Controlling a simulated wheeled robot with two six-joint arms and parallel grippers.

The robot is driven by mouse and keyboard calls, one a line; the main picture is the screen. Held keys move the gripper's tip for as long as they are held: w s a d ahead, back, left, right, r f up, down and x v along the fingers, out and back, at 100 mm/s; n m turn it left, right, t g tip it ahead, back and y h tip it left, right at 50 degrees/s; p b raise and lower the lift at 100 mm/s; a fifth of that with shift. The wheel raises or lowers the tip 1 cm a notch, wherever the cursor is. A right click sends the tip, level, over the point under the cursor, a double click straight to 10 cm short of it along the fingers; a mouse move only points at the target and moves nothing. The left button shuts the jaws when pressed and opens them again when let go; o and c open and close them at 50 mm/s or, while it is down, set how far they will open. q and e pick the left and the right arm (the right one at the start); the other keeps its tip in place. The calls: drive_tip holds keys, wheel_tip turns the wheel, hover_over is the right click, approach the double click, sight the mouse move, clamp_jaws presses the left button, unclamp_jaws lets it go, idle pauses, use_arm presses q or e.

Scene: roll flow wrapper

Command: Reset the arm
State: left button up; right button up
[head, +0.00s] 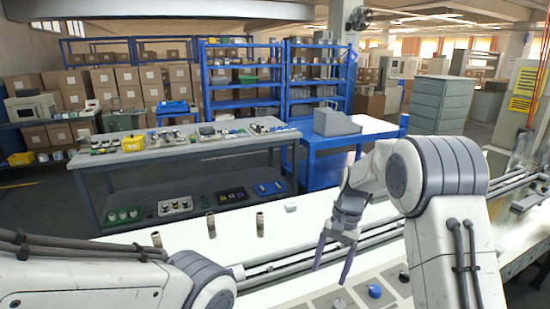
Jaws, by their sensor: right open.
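My right arm comes in from the lower right and bends over the white worktop. Its gripper (333,254) points down over the worktop near the metal rails, with its two fingers apart and nothing between them. My left arm lies low across the lower left, and its gripper is not in view.
Several small cylinders, one of them here (260,224), stand along the far part of the white worktop (185,246). Metal rails (380,233) run across it. A blue knob (375,290) sits at the front. A grey bench (200,152) and blue shelves (240,85) stand behind.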

drive_tip(key=s+a+r+n+t+h, duration=0.1)
drive_tip(key=s+a+r+n, duration=0.25)
drive_tip(key=s+a, duration=0.2)
drive_tip(key=s+a+r+n, duration=0.2)
drive_tip(key=s+a+n, duration=0.25)
drive_tip(key=s, duration=0.25)
drive_tip(key=s+a+n+t, duration=0.1)
drive_tip(key=s+n, duration=0.5)
drive_tip(key=s, duration=1)
drive_tip(key=shift+n+h, duration=0.3)
drive_tip(key=shift+n, duration=0.1)
